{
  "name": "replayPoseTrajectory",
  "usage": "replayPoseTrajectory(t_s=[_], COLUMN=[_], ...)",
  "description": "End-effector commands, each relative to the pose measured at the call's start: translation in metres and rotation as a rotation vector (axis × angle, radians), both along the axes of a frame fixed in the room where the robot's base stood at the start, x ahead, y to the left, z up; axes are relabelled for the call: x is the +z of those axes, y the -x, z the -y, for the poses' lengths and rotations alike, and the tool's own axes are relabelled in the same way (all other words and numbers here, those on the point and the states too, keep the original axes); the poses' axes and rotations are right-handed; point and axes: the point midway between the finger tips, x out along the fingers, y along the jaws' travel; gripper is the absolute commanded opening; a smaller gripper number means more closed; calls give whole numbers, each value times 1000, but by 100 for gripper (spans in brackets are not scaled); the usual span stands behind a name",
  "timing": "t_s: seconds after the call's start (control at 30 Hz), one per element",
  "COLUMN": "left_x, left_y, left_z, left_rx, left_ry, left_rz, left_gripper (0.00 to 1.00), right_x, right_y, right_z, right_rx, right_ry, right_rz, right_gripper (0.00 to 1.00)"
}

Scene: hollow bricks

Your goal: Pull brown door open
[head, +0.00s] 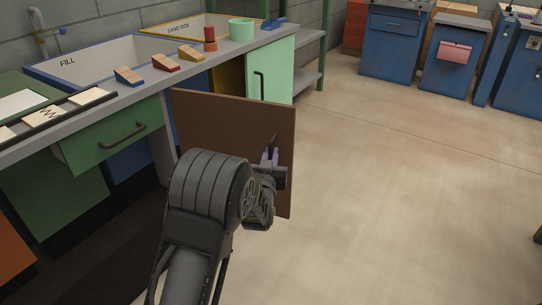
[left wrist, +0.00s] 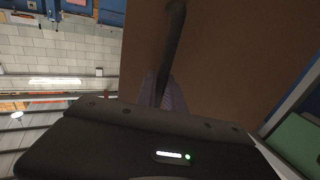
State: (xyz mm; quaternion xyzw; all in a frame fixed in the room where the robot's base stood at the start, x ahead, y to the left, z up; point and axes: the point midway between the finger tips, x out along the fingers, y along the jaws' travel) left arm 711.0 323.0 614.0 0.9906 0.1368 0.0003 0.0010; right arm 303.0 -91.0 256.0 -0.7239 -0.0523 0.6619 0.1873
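The brown door (head: 225,125) stands swung out from the bench front in the head view, well away from closed. It fills much of the left wrist view (left wrist: 225,60). Its dark bar handle (head: 274,143) is near the door's free edge and also shows in the left wrist view (left wrist: 175,40). My left gripper (head: 270,158) is at the handle, with its purple-grey fingers on either side of the bar. The fingers look closed around it, though the exact contact is partly hidden. My right gripper is not in view.
A bench carries a FILL basin (head: 100,58), a SAND BOW basin (head: 180,28), several wedge blocks and a mint bowl (head: 242,29). A green drawer (head: 115,135) and a light green door (head: 283,70) are on its front. Open floor (head: 400,190) lies to the right.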

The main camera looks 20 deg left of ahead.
Motion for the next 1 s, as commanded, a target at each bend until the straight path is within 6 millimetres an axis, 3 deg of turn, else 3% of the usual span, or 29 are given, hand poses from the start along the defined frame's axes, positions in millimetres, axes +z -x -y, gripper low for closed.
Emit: replayPoseTrajectory(t_s=[0.27,0.6,1.0], left_x=[0,1,1], left_y=[0,4,59], left_z=[1,1,17], left_rx=[-1,0,0], left_ry=[0,0,3], left_rz=[0,0,-2], left_gripper=[34,34,34], right_x=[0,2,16], right_y=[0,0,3], right_z=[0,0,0], right_rx=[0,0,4], right_ry=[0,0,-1], right_rz=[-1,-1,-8], right_gripper=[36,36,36])
